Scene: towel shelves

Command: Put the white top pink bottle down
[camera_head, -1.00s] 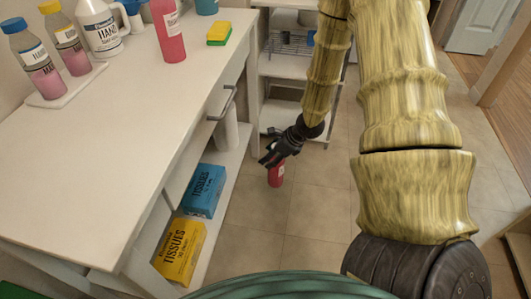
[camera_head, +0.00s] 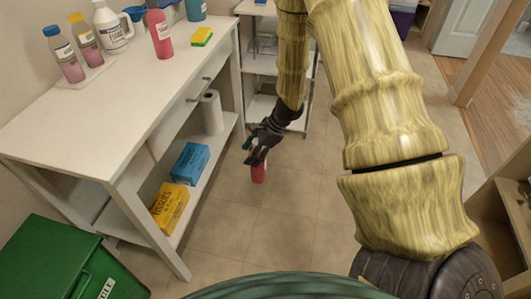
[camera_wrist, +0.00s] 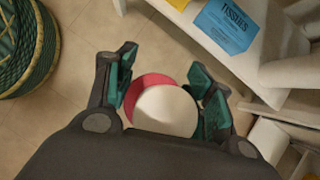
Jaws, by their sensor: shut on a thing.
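My gripper (camera_head: 256,150) is shut on the white top pink bottle (camera_head: 259,173) and holds it over the floor, to the right of the white table. In the head view only the pink lower part of the bottle shows below the fingers; its top is hidden by them. In the wrist view my gripper (camera_wrist: 165,88) has its fingers on either side of the bottle, with the round white top (camera_wrist: 165,111) facing the camera and the pink body (camera_wrist: 147,84) behind it. Whether the bottle touches the floor I cannot tell.
The white table (camera_head: 85,120) holds another pink bottle (camera_head: 159,35), two small bottles, a white jug (camera_head: 110,28) and a sponge (camera_head: 202,37). Its lower shelf has blue (camera_head: 190,162) and yellow (camera_head: 170,208) tissue boxes and a paper roll (camera_head: 212,112). A green bin (camera_head: 60,262) stands front left. The tiled floor is open.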

